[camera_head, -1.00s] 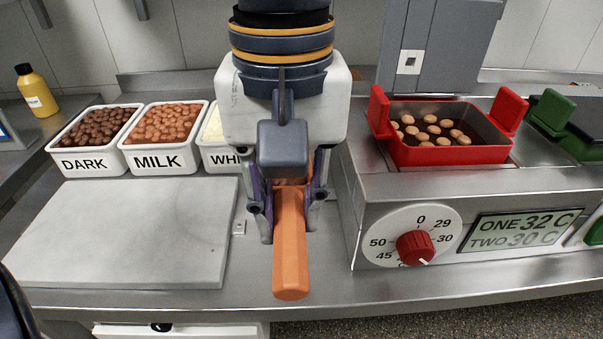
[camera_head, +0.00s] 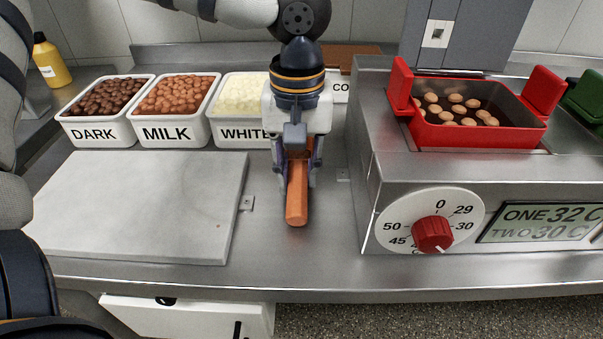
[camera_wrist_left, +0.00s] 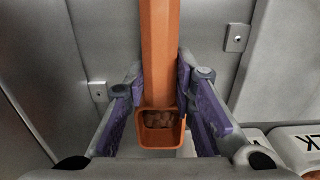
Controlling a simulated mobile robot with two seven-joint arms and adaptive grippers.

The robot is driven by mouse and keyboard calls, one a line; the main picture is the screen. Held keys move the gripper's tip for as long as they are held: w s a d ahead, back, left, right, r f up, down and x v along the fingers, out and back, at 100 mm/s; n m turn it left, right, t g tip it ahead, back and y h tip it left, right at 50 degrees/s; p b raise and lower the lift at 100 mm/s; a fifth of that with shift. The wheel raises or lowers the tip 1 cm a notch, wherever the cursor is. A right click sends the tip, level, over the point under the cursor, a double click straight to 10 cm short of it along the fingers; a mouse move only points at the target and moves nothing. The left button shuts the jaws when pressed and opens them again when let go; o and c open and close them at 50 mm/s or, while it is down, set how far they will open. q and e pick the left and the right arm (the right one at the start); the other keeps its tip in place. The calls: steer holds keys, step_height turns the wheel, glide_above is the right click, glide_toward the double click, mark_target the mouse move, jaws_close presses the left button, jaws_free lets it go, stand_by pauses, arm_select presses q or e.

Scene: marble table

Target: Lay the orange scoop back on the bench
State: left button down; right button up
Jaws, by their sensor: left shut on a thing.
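The orange scoop (camera_head: 297,198) is in my left gripper (camera_head: 299,170), between the steel bench's bins and the heated unit. Its long handle points toward the front edge of the bench. In the left wrist view the scoop (camera_wrist_left: 160,50) runs between the purple pads of the left gripper (camera_wrist_left: 162,85), which is shut on it. Its square cup faces the wrist camera and shows brown lumps inside. The gripper hides the cup in the head view. I cannot tell whether the scoop touches the bench (camera_head: 330,235). My right gripper is not in view.
Bins marked DARK (camera_head: 95,133), MILK (camera_head: 168,132) and WHITE (camera_head: 240,133) stand behind a pale slab (camera_head: 140,205). A heated unit (camera_head: 385,165) with a red-handled tray (camera_head: 480,135) stands at the right. Bare bench lies in front of the gripper.

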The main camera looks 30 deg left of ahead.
mark_target(300, 176)
arm_select(q)
steer(key=shift+f, duration=0.45)
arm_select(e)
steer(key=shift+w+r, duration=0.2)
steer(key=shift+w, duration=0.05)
arm_select(q)
steer(key=c, duration=1.3)
jaws_free()
steer(key=shift+c, duration=0.2)
steer(key=shift+f, duration=0.1)
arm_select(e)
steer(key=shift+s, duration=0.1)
arm_select(q)
steer(key=shift+f+b, duration=0.3)
steer(key=shift+f, duration=0.05)
step_height(300, 176, up, 13)
steer(key=p, duration=0.1)
steer(key=shift+s+d+f, duration=0.2)
steer(key=shift+s+d, duration=0.05)
steer(key=shift+d, duration=0.1)
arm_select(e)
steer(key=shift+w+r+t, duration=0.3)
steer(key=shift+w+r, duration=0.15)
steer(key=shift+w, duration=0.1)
